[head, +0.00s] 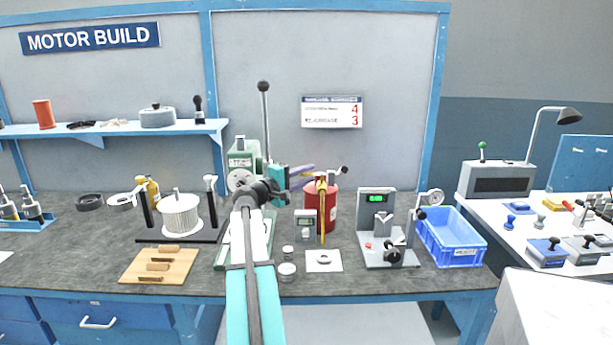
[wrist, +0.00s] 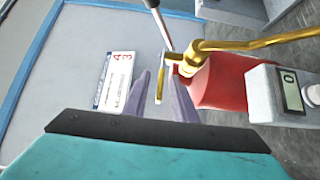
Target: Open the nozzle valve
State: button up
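The nozzle valve is brass and sits on top of a red tank (head: 333,212). In the wrist view, the valve body (wrist: 190,58) is beside the red tank (wrist: 222,85), and its thin brass lever (wrist: 160,82) stands between my fingers. My gripper (head: 308,172) reaches from the left to the tank's top in the head view. In the wrist view, its two purple fingers (wrist: 158,82) are apart, one on each side of the lever, with gaps visible. Whether the lever lies at fingertip depth is hard to tell. A brass pipe (wrist: 255,44) runs from the valve.
A grey digital meter (head: 306,222) stands just left of the tank; it also shows in the wrist view (wrist: 285,95). A metal rod (wrist: 158,22) rises near the valve. A grey test stand (head: 377,225) and blue bin (head: 455,245) stand to the right. A green press (head: 240,165) is left.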

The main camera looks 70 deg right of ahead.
grip_shut()
dwell(1.4)
